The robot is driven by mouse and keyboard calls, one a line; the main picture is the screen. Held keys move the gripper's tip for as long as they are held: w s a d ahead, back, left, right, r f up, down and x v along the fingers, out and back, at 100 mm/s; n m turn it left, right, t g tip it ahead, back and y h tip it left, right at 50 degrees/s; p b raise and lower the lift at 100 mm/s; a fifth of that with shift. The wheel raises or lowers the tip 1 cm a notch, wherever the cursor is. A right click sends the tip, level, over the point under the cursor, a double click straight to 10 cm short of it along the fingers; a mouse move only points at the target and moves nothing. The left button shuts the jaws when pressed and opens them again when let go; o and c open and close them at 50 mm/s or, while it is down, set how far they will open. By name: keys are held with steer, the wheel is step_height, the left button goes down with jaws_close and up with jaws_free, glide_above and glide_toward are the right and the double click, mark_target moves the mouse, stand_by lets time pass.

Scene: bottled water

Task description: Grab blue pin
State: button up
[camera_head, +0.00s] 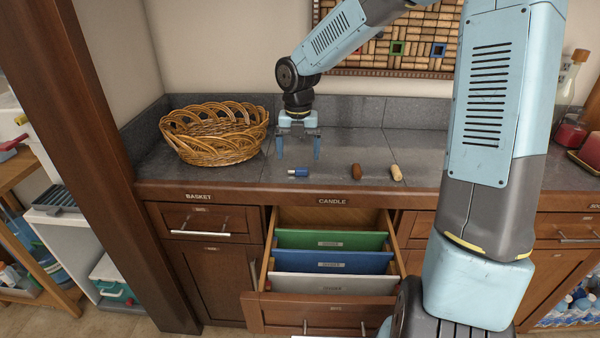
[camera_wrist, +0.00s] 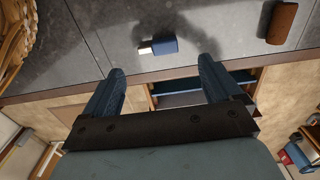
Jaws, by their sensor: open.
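The blue pin (camera_head: 299,173) is a small blue piece with a pale end, lying on its side on the grey countertop near the front edge. In the wrist view the blue pin (camera_wrist: 161,46) lies ahead of my fingertips, between their lines, with its pale end to the left. My gripper (camera_head: 298,152) is open and empty, pointing down above the counter close to the blue pin. It also shows in the wrist view (camera_wrist: 160,70), with both fingers apart. Nothing is between the fingers, and the pin does not appear touched.
A wicker basket (camera_head: 214,134) stands left on the counter (camera_head: 225,180). A brown cork-like piece (camera_head: 356,171) and a tan one (camera_head: 396,173) lie right of the pin. Below, an open drawer (camera_head: 325,312) holds green, blue and white dividers. A cork board (camera_head: 400,50) hangs behind.

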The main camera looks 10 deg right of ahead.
mark_target(298, 169)
steer(key=shift+w+a+f, duration=0.1)
steer(key=shift+w+f, duration=0.05)
steer(key=shift+f, duration=2.6)
steer(key=shift+c, duration=0.3)
steer(key=c, duration=1.1)
